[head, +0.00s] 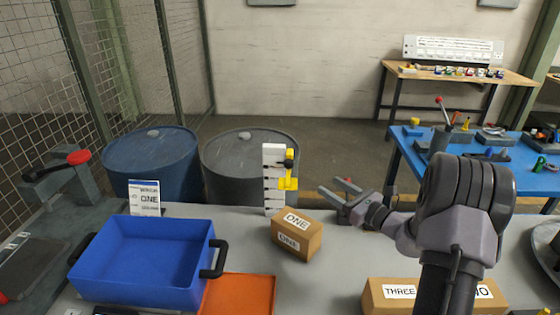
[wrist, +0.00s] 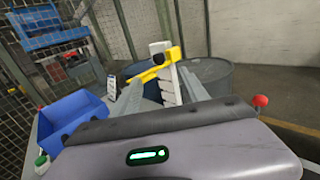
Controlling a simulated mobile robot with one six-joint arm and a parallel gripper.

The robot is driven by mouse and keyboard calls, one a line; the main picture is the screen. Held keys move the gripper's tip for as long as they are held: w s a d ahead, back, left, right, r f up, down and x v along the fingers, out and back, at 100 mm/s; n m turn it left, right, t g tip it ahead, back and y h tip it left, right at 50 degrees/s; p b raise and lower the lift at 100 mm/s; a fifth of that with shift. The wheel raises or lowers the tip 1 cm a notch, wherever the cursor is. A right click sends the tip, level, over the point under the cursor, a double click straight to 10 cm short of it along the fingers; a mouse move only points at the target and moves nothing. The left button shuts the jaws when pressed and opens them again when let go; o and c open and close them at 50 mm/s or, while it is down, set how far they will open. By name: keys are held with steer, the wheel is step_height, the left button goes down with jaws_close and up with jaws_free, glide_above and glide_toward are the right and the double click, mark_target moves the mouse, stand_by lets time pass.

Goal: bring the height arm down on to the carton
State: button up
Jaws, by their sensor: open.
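The yellow height arm (head: 288,184) sits on a white marked post (head: 273,160) at the back of the grey bench, well above the carton. The brown carton (head: 297,234), labelled ONE, stands just in front of the post, turned at an angle. My gripper (head: 334,189) is open and empty, to the right of the height arm and apart from it, with its fingers pointing left. In the wrist view the height arm (wrist: 155,72) and the post (wrist: 167,85) show ahead, beyond my fingers. The carton cannot be made out in the wrist view.
A blue bin (head: 150,262) with black handles stands at the left, next to an orange tray (head: 238,296). A card reading ONE (head: 145,198) stands behind the bin. A carton marked THREE (head: 400,292) lies at the front right. Two drums (head: 250,160) stand behind the bench.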

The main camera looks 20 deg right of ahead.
mark_target(292, 165)
steer(key=b+x, duration=0.2)
steer(key=x, duration=1.5)
steer(key=shift+a, duration=0.2)
steer(key=shift+c, duration=0.4)
jaws_close()
